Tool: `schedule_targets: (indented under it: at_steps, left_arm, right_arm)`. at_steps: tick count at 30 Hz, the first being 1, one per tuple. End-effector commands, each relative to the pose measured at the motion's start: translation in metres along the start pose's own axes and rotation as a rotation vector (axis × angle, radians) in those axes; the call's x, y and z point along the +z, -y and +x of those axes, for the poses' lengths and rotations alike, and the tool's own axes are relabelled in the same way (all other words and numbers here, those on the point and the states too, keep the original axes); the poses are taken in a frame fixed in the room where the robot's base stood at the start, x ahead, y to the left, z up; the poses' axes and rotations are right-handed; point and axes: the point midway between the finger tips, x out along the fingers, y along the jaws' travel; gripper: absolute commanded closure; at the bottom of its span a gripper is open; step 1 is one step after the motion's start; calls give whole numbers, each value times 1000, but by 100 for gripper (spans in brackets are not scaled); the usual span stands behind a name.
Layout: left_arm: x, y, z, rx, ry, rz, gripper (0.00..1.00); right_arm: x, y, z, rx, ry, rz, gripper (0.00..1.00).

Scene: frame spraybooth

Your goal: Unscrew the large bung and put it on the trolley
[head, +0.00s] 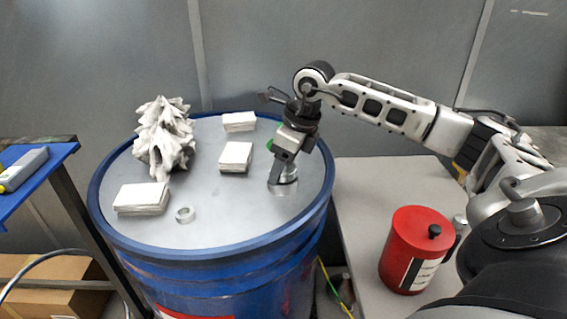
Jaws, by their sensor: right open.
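A blue drum (225,262) with a grey lid stands in the middle of the head view. The large bung (286,186) is a silvery round piece at the right side of the lid. My right gripper (279,178) points down at it from above, jaws open. Its fingers partly hide the bung, and I cannot tell whether they touch it. A blue-topped stand (42,172) is at the left and a grey flat surface (365,182) is at the right; I cannot tell for sure which is the trolley. My left gripper is not in view.
On the lid are a crumpled white clump (165,138), white stacks (141,198) and a small ring (185,215). A red can (408,250) stands on the grey surface, whose far part is clear. A grey-and-yellow device (22,170) lies on the blue top.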

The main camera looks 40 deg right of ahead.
Motion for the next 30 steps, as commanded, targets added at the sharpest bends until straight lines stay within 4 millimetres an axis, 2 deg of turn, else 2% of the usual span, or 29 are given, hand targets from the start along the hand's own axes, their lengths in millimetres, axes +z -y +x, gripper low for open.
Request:
schedule_targets:
  at_steps: [6,14,21,26,30]
  left_arm:
    - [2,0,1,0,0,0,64]
    - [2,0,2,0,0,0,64]
    - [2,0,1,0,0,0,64]
    - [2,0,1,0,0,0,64]
    - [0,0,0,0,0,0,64]
  right_arm:
    - [1,-2,1,-77,1,244,36]
    - [1,-2,0,-129,0,416,36]
    - [2,-2,1,-214,0,691,36]
    - [2,-2,1,-243,0,785,36]
    - [4,-2,0,-299,0,967,36]
